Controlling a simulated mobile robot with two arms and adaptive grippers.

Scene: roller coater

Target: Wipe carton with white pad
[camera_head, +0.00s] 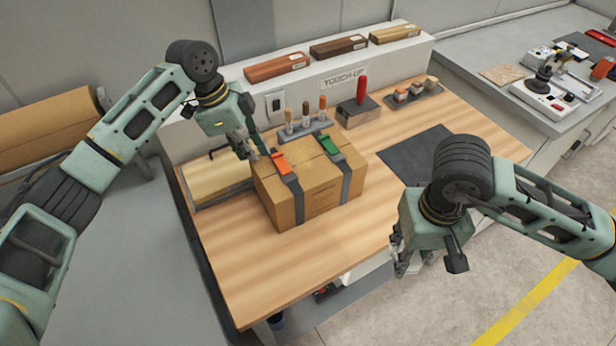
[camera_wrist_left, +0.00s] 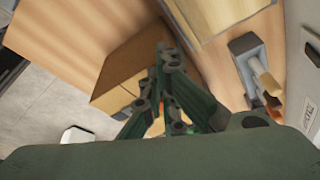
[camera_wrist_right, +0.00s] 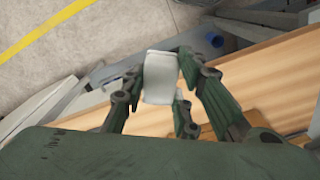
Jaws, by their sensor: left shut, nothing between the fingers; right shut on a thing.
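The brown carton (camera_head: 311,183) sits upright on the wooden bench, with dark straps over it, one with an orange buckle (camera_head: 281,164) and one with a green buckle (camera_head: 330,145). It also shows in the left wrist view (camera_wrist_left: 122,68). My left gripper (camera_head: 250,150) is shut and empty at the carton's back left top edge; I cannot tell whether it touches. My right gripper (camera_head: 408,266) is shut on the white pad (camera_wrist_right: 160,78), in front of the bench's right side, apart from the carton.
Behind the carton stand a marker holder (camera_head: 306,128), a red-handled tool on a block (camera_head: 360,103) and a row of small stamps (camera_head: 415,94). A dark mat (camera_head: 413,154) lies to the right. The bench's front (camera_head: 250,270) is clear.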

